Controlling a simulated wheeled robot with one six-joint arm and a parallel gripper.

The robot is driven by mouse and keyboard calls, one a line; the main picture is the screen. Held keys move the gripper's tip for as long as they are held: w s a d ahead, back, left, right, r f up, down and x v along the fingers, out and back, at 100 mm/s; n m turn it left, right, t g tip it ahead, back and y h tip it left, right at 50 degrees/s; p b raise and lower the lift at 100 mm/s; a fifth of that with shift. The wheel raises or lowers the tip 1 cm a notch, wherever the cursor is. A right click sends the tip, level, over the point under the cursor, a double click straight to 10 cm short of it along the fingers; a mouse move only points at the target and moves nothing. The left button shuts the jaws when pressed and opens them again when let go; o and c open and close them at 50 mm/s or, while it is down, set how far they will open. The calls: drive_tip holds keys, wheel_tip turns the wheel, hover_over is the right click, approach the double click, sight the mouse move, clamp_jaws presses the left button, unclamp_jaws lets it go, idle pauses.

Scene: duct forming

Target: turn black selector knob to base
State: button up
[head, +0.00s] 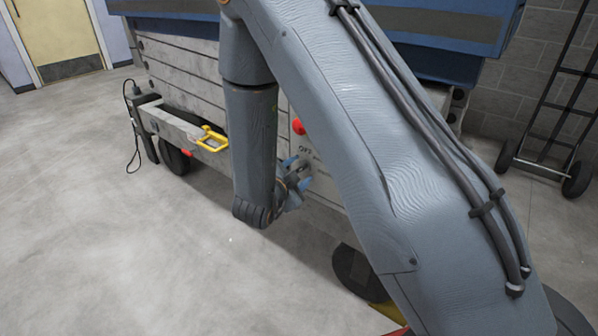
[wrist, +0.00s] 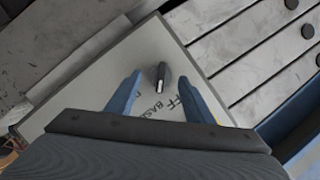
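The black selector knob (wrist: 161,72) sits on a pale grey panel (wrist: 80,92) in the wrist view. Its white pointer mark faces the bottom of the picture, toward the printed labels. "BASE" is readable below it, and "FF" shows to the right, partly covered by a finger. My gripper (wrist: 159,80) has its two blue fingers on either side of the knob, with a visible gap on each side. In the head view my gripper (head: 297,168) is at the machine's side panel, partly behind my arm. I cannot make out the knob clearly there.
A red button (head: 298,126) is on the machine above my gripper. A yellow handle (head: 212,138) sticks out to the left. A dark hand truck (head: 548,140) stands at the right by the block wall. The floor at the left is clear.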

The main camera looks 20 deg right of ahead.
drive_tip(key=p+v, duration=0.1)
drive_tip(key=v, duration=0.7)
idle(0.4)
